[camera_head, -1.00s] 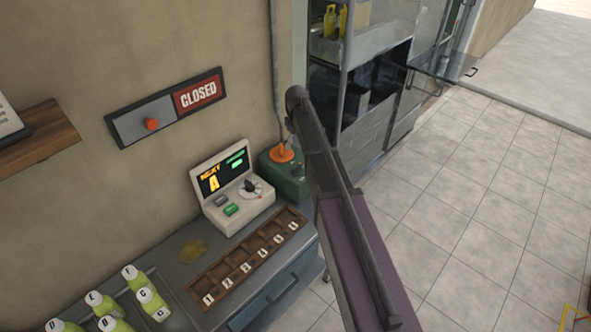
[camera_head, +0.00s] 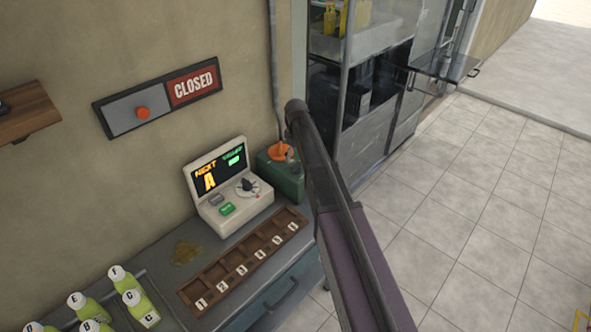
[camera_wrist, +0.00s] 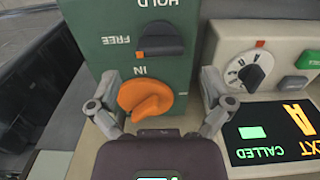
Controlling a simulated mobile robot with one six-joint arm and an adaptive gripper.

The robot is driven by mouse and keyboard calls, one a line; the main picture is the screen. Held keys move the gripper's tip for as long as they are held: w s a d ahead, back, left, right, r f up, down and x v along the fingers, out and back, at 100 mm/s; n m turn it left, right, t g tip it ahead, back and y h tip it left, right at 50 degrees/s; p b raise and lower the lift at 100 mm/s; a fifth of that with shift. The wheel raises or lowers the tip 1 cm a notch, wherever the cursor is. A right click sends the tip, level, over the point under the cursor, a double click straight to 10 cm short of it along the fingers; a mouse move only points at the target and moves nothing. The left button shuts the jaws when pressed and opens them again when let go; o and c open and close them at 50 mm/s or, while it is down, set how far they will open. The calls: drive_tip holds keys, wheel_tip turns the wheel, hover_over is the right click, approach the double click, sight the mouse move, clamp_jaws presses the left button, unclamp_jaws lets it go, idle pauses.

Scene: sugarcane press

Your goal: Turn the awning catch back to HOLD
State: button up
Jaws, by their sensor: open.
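The awning catch looks to be the dark knob (camera_wrist: 160,40) on the green box (camera_wrist: 112,45), between the words HOLD and FREE, which appear upside down in the wrist view. Its small orange mark is at the end by FREE. An orange knob (camera_wrist: 146,98) by the word IN sits nearer my gripper. My gripper (camera_wrist: 162,104) is open, with a finger on each side of the orange knob and nothing held; contact cannot be told. In the head view the green box (camera_head: 284,180) stands at the counter's back corner, partly behind my arm.
A white console (camera_head: 228,190) with a screen, dial and buttons stands close beside the box. A numbered wooden tray (camera_head: 245,262), labelled bottles (camera_head: 131,300) and a stain (camera_head: 186,253) are on the counter. A CLOSED sign (camera_head: 194,85) hangs above.

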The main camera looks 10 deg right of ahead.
sight(296, 164)
drive_tip(key=shift+f+b, duration=1.95)
drive_tip(key=shift+f, duration=0.3)
drive_tip(key=shift+c, duration=0.2)
drive_tip(key=c, duration=1)
